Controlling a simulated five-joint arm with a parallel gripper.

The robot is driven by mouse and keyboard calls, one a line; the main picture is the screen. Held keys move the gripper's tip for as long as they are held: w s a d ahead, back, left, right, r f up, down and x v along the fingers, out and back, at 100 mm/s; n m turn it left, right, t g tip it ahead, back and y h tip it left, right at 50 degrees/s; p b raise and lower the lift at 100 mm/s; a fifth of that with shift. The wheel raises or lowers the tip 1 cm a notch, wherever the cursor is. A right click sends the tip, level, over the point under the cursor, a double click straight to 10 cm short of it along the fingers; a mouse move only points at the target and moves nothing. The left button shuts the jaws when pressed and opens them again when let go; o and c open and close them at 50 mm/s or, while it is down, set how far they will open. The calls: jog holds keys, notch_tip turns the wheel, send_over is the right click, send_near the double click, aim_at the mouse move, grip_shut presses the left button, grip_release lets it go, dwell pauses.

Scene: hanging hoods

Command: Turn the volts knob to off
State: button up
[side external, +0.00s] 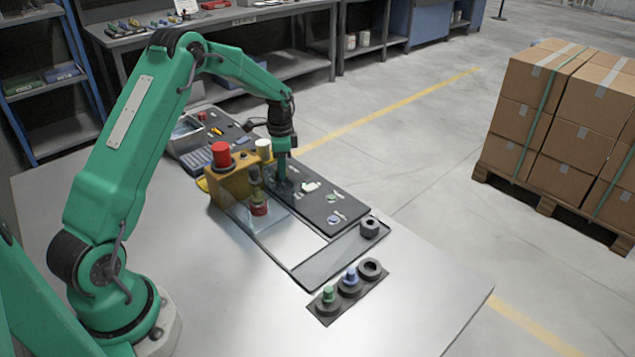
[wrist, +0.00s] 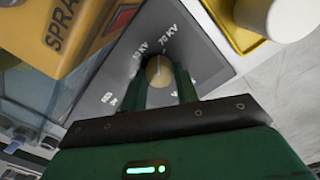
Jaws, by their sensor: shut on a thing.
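The volts knob (wrist: 158,70) shows in the wrist view as a round beige knob with a dark line across it, on a grey panel (wrist: 205,60) with KV markings. Markings reading about 50 KV and 70 KV lie just beyond it; other labels to the left and right are too small to read surely. My gripper (wrist: 162,84) has its two green fingers on either side of the knob, shut on it.
A yellow spray box (side external: 232,186) with a red button (side external: 221,155) stands close left of my gripper. A white cylinder (side external: 263,147) is just behind. Other knobs (side external: 333,220) sit along the panel. A block of round parts (side external: 350,280) lies near the front; the table's right front is clear.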

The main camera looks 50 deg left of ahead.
jog(key=n, duration=0.4)
jog(key=shift+a+n, duration=0.1)
jog(key=shift+n, duration=0.2)
jog(key=n, duration=0.3)
jog(key=shift+a+r+n, duration=0.1)
jog(key=shift+n, duration=0.3)
jog(key=n, duration=0.4)
jog(key=shift+a+t, duration=0.1)
jog(key=shift+t, duration=0.2)
jog(key=shift+s+n, duration=0.1)
jog(key=shift+n, duration=2)
jog(key=o, duration=1)
